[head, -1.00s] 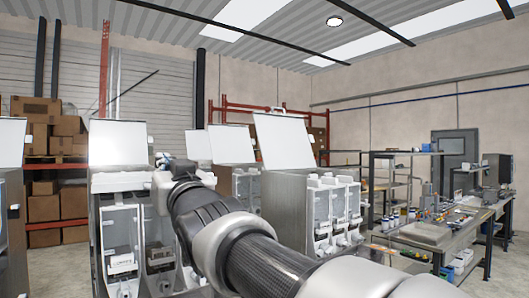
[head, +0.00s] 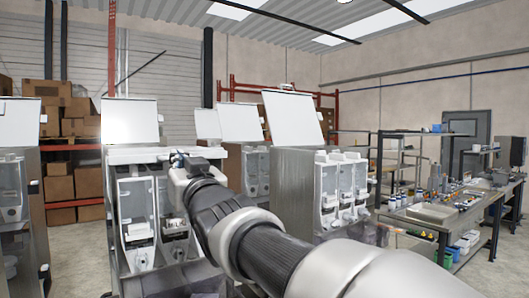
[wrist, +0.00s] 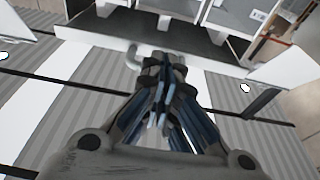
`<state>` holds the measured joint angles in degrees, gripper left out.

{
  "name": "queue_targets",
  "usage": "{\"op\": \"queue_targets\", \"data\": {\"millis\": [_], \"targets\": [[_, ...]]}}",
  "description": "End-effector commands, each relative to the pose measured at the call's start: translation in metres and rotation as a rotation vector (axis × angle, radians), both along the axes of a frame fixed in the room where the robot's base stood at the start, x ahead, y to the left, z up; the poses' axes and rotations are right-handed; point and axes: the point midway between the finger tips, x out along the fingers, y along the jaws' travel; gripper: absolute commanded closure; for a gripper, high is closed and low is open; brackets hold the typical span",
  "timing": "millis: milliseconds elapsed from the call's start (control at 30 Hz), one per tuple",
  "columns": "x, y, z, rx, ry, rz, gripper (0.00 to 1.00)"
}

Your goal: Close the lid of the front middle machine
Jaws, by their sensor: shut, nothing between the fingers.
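My gripper (head: 185,160) is in front of the machine's upper right part, right of and lower than the lid. My arm hides part of the machine's right side. In the wrist view my gripper (wrist: 163,105) has its fingers together with nothing between them. I cannot tell whether it touches the machine.
The front right machine (head: 295,190) stands to the right with its lid (head: 292,118) up. Another machine (head: 20,215) is at the left edge, also with its lid raised. More raised lids (head: 240,122) show behind. A workbench (head: 440,215) with tools is far right.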

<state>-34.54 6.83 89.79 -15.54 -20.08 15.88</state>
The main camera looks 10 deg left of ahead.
Motion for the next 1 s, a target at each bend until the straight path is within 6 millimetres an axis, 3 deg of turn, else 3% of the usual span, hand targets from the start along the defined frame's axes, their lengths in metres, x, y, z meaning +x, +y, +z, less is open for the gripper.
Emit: {"op": "queue_targets", "data": {"millis": [300,400,533,867,1000], "targets": [[-0.015,-0.005,0.067,0.029,-0.041,0.000,1.00],[-0.027,-0.016,0.037,0.027,-0.036,-0.001,1.00],[-0.041,-0.028,0.015,0.027,-0.037,-0.001,1.00],[-0.060,-0.046,-0.014,0.027,-0.037,-0.004,1.00],[-0.055,-0.075,-0.034,-0.022,0.028,-0.063,1.00]]}}
